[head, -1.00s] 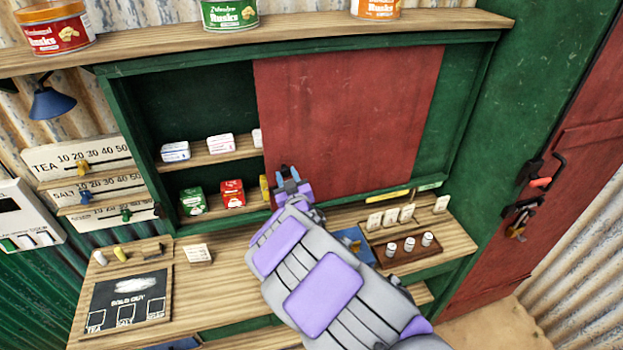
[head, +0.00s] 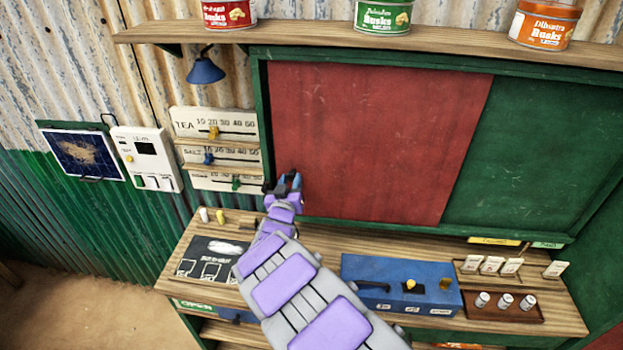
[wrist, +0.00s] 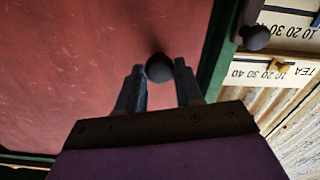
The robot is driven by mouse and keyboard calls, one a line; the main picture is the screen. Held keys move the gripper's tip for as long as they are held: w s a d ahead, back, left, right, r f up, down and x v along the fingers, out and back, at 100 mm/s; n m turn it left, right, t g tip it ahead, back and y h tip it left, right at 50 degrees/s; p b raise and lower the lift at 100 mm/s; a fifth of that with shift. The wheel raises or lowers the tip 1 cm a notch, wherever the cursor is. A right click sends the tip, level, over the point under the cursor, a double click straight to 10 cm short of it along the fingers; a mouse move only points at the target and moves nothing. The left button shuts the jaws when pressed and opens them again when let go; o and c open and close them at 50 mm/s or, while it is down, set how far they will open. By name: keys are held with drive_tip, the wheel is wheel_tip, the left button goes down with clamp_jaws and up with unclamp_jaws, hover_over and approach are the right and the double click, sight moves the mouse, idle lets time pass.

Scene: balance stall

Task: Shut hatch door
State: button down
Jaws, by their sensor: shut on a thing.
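The hatch door is a red sliding panel (head: 375,140) in a green frame. It now lies against the left side of the frame and covers the shelf opening. My gripper (head: 288,183) is at the panel's lower left edge. In the wrist view, my gripper (wrist: 159,82) is shut on a dark round knob (wrist: 159,68) on the red panel (wrist: 75,60), with one finger on each side. The panel's left edge sits close to the green frame post; I cannot tell whether they touch.
Below is a wooden counter (head: 330,238) with a blue box (head: 400,285), a tray of small weights (head: 530,312) and a dark board (head: 208,258). Left of the frame are price slider boards (head: 215,122) and a blue lamp (head: 205,70). Tins (head: 382,16) stand on the shelf above.

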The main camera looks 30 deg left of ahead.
drive_tip(key=shift+s+a+r+p, duration=0.1)
drive_tip(key=shift+s+a+p, duration=0.1)
drive_tip(key=shift+a, duration=0.25)
drive_tip(key=shift+s+a+p, duration=0.15)
drive_tip(key=shift+a+p, duration=0.05)
drive_tip(key=shift+a, duration=0.25)
drive_tip(key=c, duration=1.1)
unclamp_jaws()
drive_tip(key=shift+a, duration=0.1)
drive_tip(key=o, duration=0.4)
drive_tip(key=shift+a+f, duration=0.2)
drive_tip(key=shift+a, duration=0.15)
drive_tip(key=shift+c, duration=0.2)
drive_tip(key=shift+d+r, duration=0.1)
drive_tip(key=shift+d, duration=0.25)
drive_tip(key=v, duration=1.7)
drive_tip(key=shift+s+a, duration=0.15)
drive_tip(key=shift+a, duration=0.05)
drive_tip(key=shift+d, duration=0.1)
